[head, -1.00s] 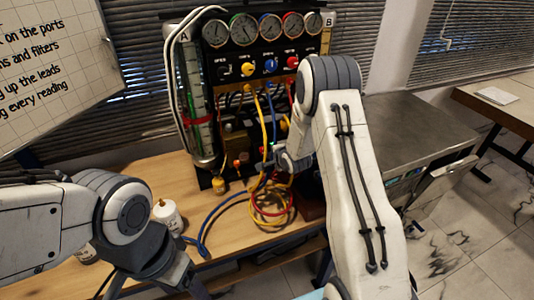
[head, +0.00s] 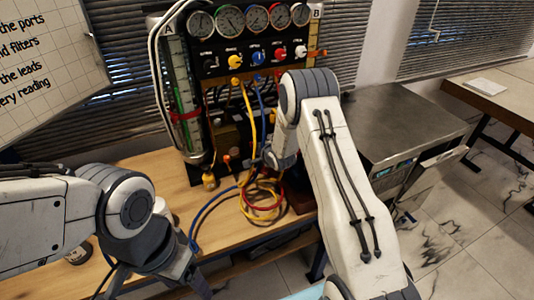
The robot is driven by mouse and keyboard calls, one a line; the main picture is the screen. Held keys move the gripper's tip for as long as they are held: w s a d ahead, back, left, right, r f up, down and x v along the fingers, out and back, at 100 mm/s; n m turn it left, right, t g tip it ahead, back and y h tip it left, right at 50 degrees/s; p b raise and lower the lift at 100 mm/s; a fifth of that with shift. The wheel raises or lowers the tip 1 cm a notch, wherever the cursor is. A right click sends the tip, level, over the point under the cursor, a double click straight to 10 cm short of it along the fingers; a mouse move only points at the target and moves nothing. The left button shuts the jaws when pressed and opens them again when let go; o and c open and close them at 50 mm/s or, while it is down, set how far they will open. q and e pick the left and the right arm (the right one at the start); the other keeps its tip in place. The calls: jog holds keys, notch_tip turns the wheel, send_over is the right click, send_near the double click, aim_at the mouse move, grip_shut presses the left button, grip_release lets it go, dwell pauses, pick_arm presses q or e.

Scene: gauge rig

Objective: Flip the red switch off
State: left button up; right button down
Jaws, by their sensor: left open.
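The gauge rig (head: 245,68) stands at the back of the wooden bench. A small red-tipped piece (head: 227,159), possibly the red switch, is low on its front. It is too small to tell which way it is set. A red knob (head: 279,53) is on the upper panel. My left gripper (head: 170,272) is open and empty at the near edge of the bench, well away from the rig. My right gripper (head: 277,158) is close to the lower front of the rig, right of the red-tipped piece. My own arm hides most of its fingers.
Yellow, blue and red leads (head: 262,198) lie looped on the bench (head: 150,175) before the rig and hang from its ports. A white jar is partly behind my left arm. A metal cabinet (head: 400,115) stands at right. The bench's left part is fairly clear.

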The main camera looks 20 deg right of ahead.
jog(key=shift+w+r, duration=0.15)
jog(key=shift+r, duration=0.1)
jog(key=shift+a+r+p, duration=0.1)
jog(key=shift+r+p, duration=0.55)
jog(key=shift+r, duration=0.1)
